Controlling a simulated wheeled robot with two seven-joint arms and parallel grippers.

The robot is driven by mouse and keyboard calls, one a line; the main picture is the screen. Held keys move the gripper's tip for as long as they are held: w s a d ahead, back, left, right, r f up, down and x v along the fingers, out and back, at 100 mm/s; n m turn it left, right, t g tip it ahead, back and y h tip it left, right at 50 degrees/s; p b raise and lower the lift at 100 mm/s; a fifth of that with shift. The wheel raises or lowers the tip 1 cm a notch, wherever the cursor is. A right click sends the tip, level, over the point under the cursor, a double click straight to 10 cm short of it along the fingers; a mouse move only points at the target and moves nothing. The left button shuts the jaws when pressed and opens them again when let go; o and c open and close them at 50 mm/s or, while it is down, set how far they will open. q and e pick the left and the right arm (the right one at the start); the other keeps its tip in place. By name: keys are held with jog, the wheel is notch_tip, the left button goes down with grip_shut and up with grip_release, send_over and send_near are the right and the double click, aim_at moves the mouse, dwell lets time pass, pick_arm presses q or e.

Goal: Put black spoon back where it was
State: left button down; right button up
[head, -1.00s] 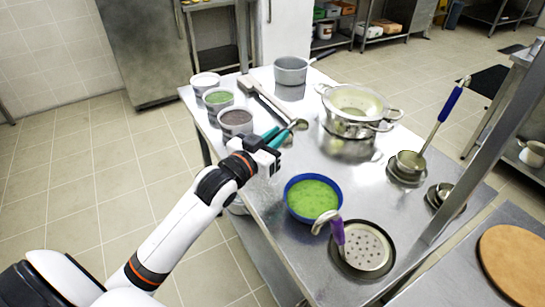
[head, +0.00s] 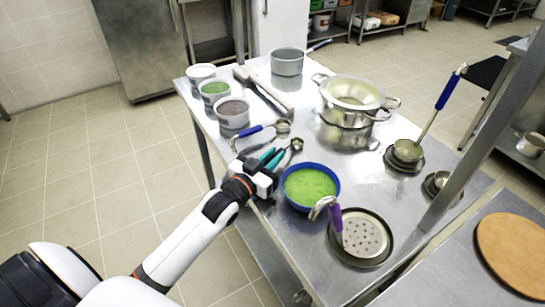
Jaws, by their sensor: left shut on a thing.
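My left gripper (head: 273,157) is shut on the black spoon (head: 297,144), near the table's left edge, just left of the blue bowl of green food (head: 311,187). The spoon's small metal bowl points up and right past the teal fingertips. Most of its dark handle is hidden by the gripper. I cannot tell whether the spoon touches the table. My right gripper is not in view.
A blue-handled ladle (head: 250,132) lies just beyond the gripper. Several tubs, including a brown one (head: 233,112), line the left edge. A steel pot (head: 347,109) stands behind. A purple-handled skimmer (head: 361,238) lies on a dark plate in front.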

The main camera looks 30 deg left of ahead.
pick_arm(q)
jog(key=c, duration=1.8)
grip_release()
jog(key=shift+f, duration=0.15)
jog(key=o, duration=0.3)
jog(key=shift+o, duration=0.8)
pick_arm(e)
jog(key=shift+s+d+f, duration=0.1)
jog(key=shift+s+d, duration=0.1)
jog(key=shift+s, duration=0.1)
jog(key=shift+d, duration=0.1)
pick_arm(q)
jog(key=s+a, duration=0.1)
jog(key=s, duration=1.1)
jog(key=shift+a+r+b, duration=0.2)
jog(key=shift+a+b, duration=0.1)
jog(key=shift+b, duration=0.1)
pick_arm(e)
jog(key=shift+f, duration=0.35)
